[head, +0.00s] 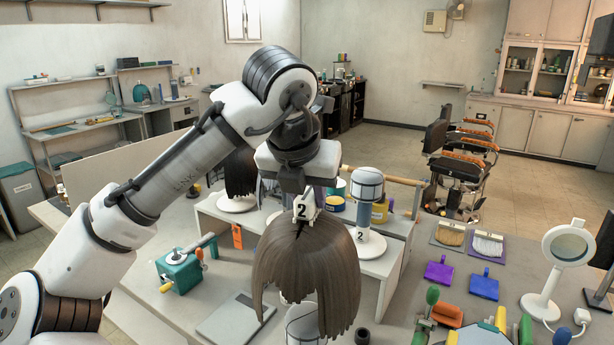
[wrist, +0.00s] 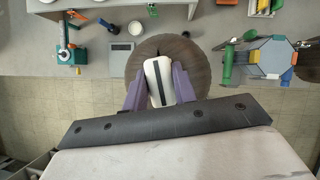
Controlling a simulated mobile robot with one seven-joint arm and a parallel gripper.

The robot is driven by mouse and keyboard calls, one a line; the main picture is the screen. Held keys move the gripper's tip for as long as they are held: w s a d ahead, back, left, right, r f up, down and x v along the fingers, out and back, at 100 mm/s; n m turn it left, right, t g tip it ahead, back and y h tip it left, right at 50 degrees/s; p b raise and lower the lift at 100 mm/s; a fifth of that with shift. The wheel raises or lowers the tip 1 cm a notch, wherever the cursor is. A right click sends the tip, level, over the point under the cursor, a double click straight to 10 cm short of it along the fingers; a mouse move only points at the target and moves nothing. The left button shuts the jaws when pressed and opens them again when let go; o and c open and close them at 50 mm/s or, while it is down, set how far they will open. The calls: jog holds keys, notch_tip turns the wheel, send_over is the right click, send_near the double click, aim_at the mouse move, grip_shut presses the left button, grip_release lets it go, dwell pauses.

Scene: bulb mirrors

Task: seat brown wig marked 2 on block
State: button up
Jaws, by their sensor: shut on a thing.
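The brown wig (head: 308,270) hangs upright in the head view below a white tag marked 2 (head: 302,211). My gripper (head: 304,196) is shut on the white grip piece at the top of this wig. In the wrist view, the purple fingers of my gripper (wrist: 159,92) sit either side of that white piece (wrist: 158,75), with the round brown wig (wrist: 195,55) below. A pale block with dark bands (head: 367,184) stands on a blue post with a white base marked 2, behind and right of the wig, apart from it. The fingertips are largely hidden in the head view.
A dark wig (head: 240,172) stands on a white base left of the block. A banded cylinder (head: 304,326) is partly hidden under the held wig. A green device (head: 180,270) and grey plate (head: 236,318) lie left. A round mirror (head: 567,247) stands right.

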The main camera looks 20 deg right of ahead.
dwell(0.4)
notch_tip(320, 180, down, 14)
jog(key=b, duration=0.7)
jog(key=shift+f+b, duration=0.15)
jog(key=shift+b, duration=0.15)
dwell(0.4)
jog(key=shift+f+b, duration=1.8)
jog(key=shift+f, duration=1.1)
jog(key=o, duration=1)
jog(key=shift+r, duration=0.1)
notch_tip(320, 180, up, 7)
jog(key=p, duration=0.6)
